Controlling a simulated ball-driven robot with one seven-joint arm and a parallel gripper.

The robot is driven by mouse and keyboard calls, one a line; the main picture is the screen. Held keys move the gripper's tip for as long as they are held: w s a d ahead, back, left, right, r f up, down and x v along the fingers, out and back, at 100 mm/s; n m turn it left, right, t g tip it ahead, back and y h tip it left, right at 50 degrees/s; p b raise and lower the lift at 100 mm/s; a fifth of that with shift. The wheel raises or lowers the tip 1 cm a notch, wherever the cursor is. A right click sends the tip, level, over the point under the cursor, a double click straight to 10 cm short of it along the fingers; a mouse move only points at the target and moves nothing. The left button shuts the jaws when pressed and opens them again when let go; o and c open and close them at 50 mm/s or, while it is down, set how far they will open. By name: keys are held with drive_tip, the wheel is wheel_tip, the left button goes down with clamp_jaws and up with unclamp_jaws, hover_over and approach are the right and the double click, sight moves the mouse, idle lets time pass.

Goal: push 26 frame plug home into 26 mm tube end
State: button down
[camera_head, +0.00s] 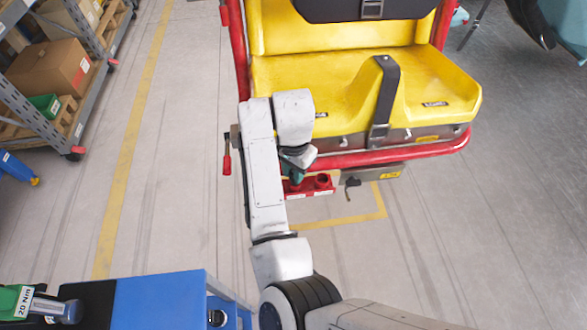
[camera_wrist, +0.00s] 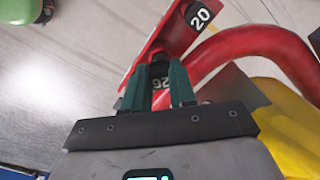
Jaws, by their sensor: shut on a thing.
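My gripper (camera_wrist: 160,80) has dark green fingers and is shut on a black plug (camera_wrist: 160,84) marked 26, which reads upside down in the wrist view. The plug is between the fingertips, over or in a red holder (camera_wrist: 157,51); I cannot tell whether it still sits in it. In the head view my gripper (camera_head: 292,168) is low in front of the yellow seat, at the left part of the red holder (camera_head: 312,191). A thick red tube (camera_wrist: 258,44) curves past on the right in the wrist view. I cannot make out the 26 mm tube end.
A black plug marked 20 (camera_wrist: 200,15) stands in the holder. The yellow coaster seat (camera_head: 330,85) with its red frame is just beyond my gripper. A blue cart (camera_head: 160,300) is at front left, shelves (camera_head: 85,60) at back left. The floor between is clear.

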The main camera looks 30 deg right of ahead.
drive_tip(key=shift+f+b, duration=0.55)
drive_tip(key=shift+f, duration=0.85)
drive_tip(key=c, duration=0.8)
unclamp_jaws()
drive_tip(key=shift+c, duration=0.2)
drive_tip(key=shift+o, duration=1.1)
drive_tip(key=shift+r, duration=0.1)
drive_tip(key=shift+w, duration=0.1)
drive_tip(key=shift+c, duration=0.3)
